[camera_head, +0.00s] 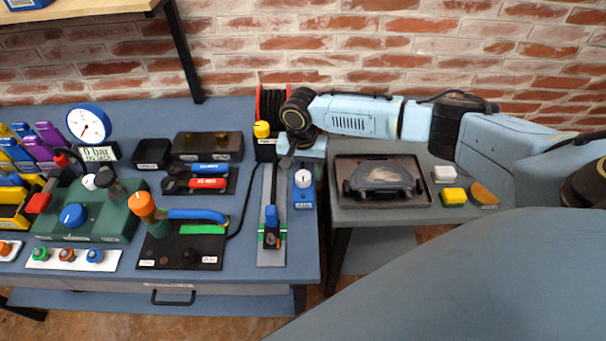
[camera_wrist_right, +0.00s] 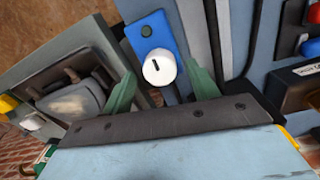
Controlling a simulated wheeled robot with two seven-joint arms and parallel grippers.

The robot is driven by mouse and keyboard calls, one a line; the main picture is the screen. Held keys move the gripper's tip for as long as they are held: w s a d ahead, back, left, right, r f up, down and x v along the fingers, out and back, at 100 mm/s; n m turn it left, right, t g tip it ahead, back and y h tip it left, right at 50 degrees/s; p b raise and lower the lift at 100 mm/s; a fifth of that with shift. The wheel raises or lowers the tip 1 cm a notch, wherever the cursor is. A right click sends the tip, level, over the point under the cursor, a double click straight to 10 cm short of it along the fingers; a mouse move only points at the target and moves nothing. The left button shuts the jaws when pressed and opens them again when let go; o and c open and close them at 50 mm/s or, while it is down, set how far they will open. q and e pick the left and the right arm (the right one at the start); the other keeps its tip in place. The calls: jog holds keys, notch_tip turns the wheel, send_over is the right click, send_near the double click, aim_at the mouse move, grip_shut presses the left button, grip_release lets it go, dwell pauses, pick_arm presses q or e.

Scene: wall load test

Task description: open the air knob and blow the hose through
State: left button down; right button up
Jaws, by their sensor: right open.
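A white round knob (camera_head: 303,179) with a dark pointer mark sits on a blue plate (camera_head: 304,200) at the right end of the bench; I take it as the air knob. My right gripper (camera_head: 288,162) hangs just behind it in the head view. In the right wrist view the knob (camera_wrist_right: 159,68) shows beyond and between the green fingertips of the open gripper (camera_wrist_right: 162,90), apparently untouched. A reel with dark coils and red rims (camera_head: 271,104) stands at the back, partly hidden by my right wrist. A thin black hose or cable runs down from there. My left gripper is out of view.
A grey rail with a blue-handled lever (camera_head: 271,220) lies left of the knob. A yellow knob (camera_head: 262,130) stands by the reel. A side table (camera_head: 380,214) at right holds a dark tray, sponges and blocks. A round gauge (camera_head: 88,124) and a 0 bar display (camera_head: 99,153) stand far left.

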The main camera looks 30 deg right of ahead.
jog(key=shift+f, duration=0.9)
jog(key=shift+c, duration=0.2)
